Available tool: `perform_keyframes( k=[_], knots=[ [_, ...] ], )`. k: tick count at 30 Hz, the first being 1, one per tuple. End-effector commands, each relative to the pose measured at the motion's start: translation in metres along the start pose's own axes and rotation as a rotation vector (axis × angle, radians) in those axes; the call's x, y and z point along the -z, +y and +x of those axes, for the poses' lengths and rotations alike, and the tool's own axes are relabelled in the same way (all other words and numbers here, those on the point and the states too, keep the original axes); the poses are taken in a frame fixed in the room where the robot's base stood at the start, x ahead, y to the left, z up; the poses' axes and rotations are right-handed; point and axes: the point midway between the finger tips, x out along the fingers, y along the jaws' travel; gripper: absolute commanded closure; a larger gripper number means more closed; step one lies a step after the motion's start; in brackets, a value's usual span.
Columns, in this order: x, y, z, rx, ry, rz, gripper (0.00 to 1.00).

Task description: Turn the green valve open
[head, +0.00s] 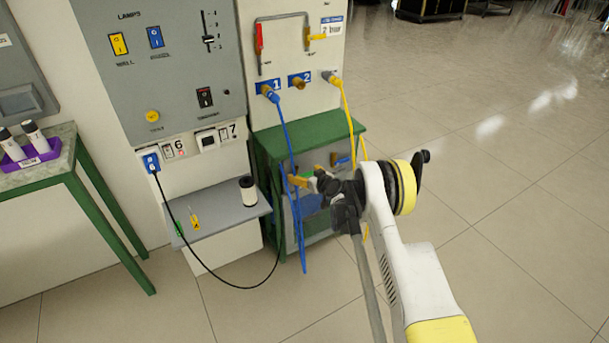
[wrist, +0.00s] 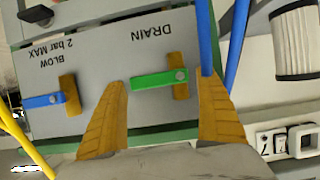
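The green valve (wrist: 155,79) is a flat green lever on a grey panel (wrist: 110,55) in the wrist view, beside the inverted label DRAIN. The lever lies crosswise to its short brass pipe (wrist: 180,91), pivoting at its right end. My gripper (wrist: 163,100) is open. Its ochre fingers are spread, with the lever between and just beyond their tips in the picture. In the head view my gripper (head: 300,180) is at the green cabinet, and the valve is mostly hidden.
A blue lever (wrist: 43,101) marked BLOW 2 bar MAX sits left of the green one. A blue hose (wrist: 207,40) hangs close to the right finger; a yellow hose (head: 347,105) hangs nearby. A shelf (head: 222,213) holds a spool (head: 248,190). Floor at right is clear.

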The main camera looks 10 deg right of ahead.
Motion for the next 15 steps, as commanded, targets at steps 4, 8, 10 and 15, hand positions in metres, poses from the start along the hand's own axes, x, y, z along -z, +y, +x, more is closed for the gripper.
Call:
perform_keyframes(
  k=[4, 8, 10, 15],
  knots=[
    [-0.0001, 0.0000, -0.0002, 0.000, 0.000, 0.000, 0.63],
    [-0.0002, -0.0001, -0.0002, 0.000, 0.000, 0.000, 0.64],
    [-0.0001, -0.0002, -0.0003, -0.001, 0.000, -0.003, 0.64],
    [0.0004, -0.0009, -0.0007, -0.012, -0.002, -0.033, 0.64]
  ],
)
